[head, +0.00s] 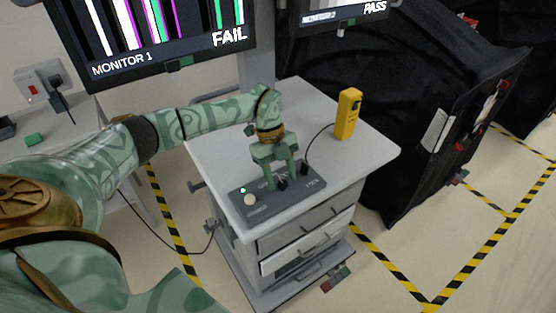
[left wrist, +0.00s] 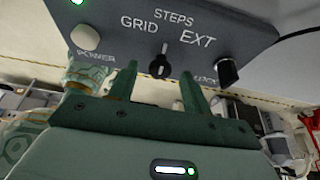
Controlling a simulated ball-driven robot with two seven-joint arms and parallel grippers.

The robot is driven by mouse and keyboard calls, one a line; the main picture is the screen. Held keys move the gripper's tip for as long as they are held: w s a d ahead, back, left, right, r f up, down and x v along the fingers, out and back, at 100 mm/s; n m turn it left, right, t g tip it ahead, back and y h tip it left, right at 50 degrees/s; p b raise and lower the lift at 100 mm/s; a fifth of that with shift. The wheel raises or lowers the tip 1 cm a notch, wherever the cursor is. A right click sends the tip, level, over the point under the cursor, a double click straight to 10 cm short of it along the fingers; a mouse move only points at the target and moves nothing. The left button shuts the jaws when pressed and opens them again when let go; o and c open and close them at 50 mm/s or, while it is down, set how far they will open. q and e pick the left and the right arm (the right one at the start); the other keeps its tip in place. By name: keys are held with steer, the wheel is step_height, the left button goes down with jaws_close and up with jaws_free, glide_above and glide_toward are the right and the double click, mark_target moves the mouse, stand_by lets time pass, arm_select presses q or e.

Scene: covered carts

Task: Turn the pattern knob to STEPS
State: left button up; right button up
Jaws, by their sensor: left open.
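The grey control box (head: 258,203) lies on the cart top, and it fills the upper part of the left wrist view (left wrist: 115,45). Its black pattern knob (left wrist: 160,67) sits below the labels GRID, STEPS and EXT. The knob's white mark points up and slightly right, roughly toward STEPS. My left gripper (head: 279,180) is over the box from above. Its fingers (left wrist: 158,85) are open, one on each side of the knob, with gaps visible. A pale POWER button (left wrist: 84,37) and a black LOCK knob (left wrist: 228,72) flank it. My right gripper is not in view.
Monitor 1 (head: 150,35) shows coloured vertical stripes and FAIL; another monitor (head: 340,12) reads PASS. A yellow handheld device (head: 348,114) stands on the white cart (head: 210,150). Black-covered carts (head: 400,120) stand behind and right. Striped tape marks the floor.

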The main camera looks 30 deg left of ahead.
arm_select(q)
steer(key=v, duration=1.6)
steer(key=shift+p, duration=0.4)
steer(key=shift+a+f, duration=0.1)
